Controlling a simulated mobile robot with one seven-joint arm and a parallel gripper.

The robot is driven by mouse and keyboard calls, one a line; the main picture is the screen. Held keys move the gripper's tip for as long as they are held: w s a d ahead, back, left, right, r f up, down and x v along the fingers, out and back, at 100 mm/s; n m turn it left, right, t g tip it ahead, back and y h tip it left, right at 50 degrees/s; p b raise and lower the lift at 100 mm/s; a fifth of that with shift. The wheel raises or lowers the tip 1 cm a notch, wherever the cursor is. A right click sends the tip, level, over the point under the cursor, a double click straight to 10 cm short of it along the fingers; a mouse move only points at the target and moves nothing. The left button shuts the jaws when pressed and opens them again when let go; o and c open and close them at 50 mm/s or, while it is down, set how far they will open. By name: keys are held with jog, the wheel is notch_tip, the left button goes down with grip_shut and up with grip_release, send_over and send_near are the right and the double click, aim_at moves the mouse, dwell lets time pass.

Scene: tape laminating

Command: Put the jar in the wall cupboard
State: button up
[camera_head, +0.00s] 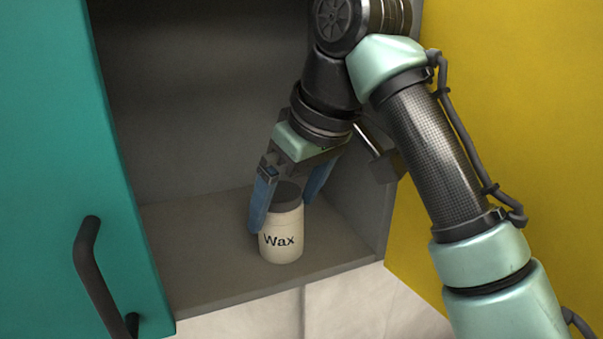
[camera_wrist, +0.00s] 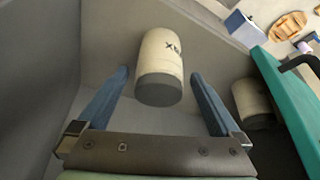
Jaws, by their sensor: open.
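The jar (camera_head: 281,245) is cream with a dark grey lid and the word "Wax". It stands upright on the floor of the open wall cupboard (camera_head: 200,293), near its front edge. My gripper (camera_head: 284,213) is open, with one blue finger on each side of the jar's upper part. In the wrist view the jar (camera_wrist: 160,52) lies between the two spread fingers, with a visible gap to each.
A teal door (camera_head: 40,170) with a dark handle (camera_head: 92,275) stands at the left. A yellow panel (camera_head: 500,110) is at the right. The wrist view shows a second cream container with a dark end (camera_wrist: 252,100) beside the teal door. Loose items (camera_wrist: 287,27) lie beyond.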

jog(key=b+v, duration=0.2)
jog(key=v, duration=0.7)
jog(key=w+a+n+t+y, duration=0.15)
jog(key=w+a+t, duration=0.3)
jog(key=a, duration=0.45)
jog(key=a+r+m+t+y, duration=0.2)
jog(key=a+r+t+y, duration=0.3)
jog(key=r+t, duration=0.2)
jog(key=s+d+r+m+t+h, duration=0.3)
jog(key=s+d+m+t+h, duration=0.1)
jog(key=s+d+t+h, duration=0.1)
jog(key=s+d+r+m+t+h, duration=0.3)
jog(key=s+t, duration=0.4)
jog(key=s, duration=0.3)
jog(key=d+h, duration=0.1)
jog(key=d, duration=0.1)
jog(key=shift+s+d+r+m+h, duration=0.25)
jog(key=shift+s+d+m+h, duration=0.05)
jog(key=shift+s+m+h, duration=0.05)
